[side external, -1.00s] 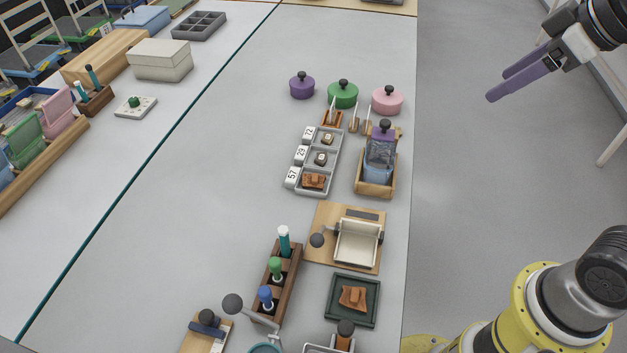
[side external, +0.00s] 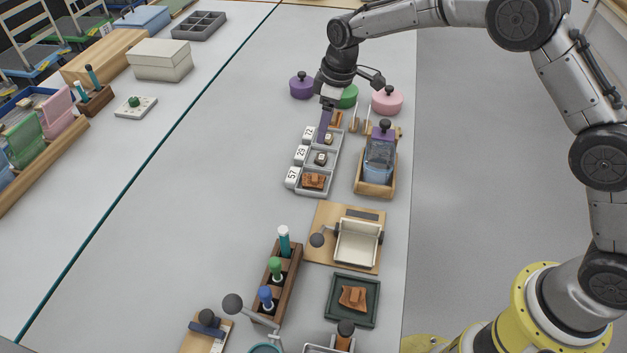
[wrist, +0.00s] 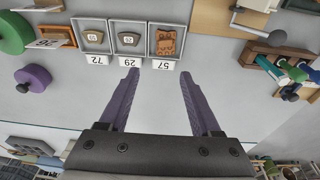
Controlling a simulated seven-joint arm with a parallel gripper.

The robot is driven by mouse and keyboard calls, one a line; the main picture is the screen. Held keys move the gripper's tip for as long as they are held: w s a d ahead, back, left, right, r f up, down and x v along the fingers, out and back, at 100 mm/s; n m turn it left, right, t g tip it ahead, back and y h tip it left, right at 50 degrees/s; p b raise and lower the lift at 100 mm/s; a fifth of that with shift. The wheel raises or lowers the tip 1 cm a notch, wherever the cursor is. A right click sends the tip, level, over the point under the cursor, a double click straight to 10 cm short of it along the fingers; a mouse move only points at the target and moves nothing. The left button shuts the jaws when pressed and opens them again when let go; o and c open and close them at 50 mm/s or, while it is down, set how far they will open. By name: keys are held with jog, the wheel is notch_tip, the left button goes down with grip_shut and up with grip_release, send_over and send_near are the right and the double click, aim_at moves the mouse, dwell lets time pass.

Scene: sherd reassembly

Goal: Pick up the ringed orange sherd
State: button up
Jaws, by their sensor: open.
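An orange-brown sherd (side external: 313,181) lies in the compartment labelled 57 of a grey three-part tray (side external: 336,152). In the wrist view this sherd (wrist: 166,42) shows small dark marks, too small to make out as rings. Another orange-brown sherd (side external: 353,297) lies on a dark green tray (side external: 331,312) nearer my base; its markings are unclear. My gripper (side external: 323,138) is open and empty, with purple fingers pointing down by the tray's 72 and 29 compartments. In the wrist view my gripper (wrist: 159,75) has its fingertips apart, just short of the labels.
Small pale pieces lie in compartments 72 (wrist: 93,38) and 29 (wrist: 128,39). Purple (side external: 301,87), green (side external: 348,97) and pink (side external: 387,101) lidded pots stand behind. A wooden box with a blue jar (side external: 378,172) stands right of the tray.

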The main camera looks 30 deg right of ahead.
send_over(314, 177)
jog(key=s+d, duration=0.1)
notch_tip(314, 177, down, 10)
jog(key=shift+w+a+f, duration=0.15)
jog(key=shift+f, duration=0.9)
jog(key=shift+w+a+f, duration=0.1)
jog(key=shift+w+f, duration=0.05)
jog(key=shift+f, duration=0.9)
jog(key=shift+w+a+f, duration=0.15)
jog(key=shift+f, duration=0.9)
jog(key=shift+c, duration=0.3)
jog(key=c, duration=1)
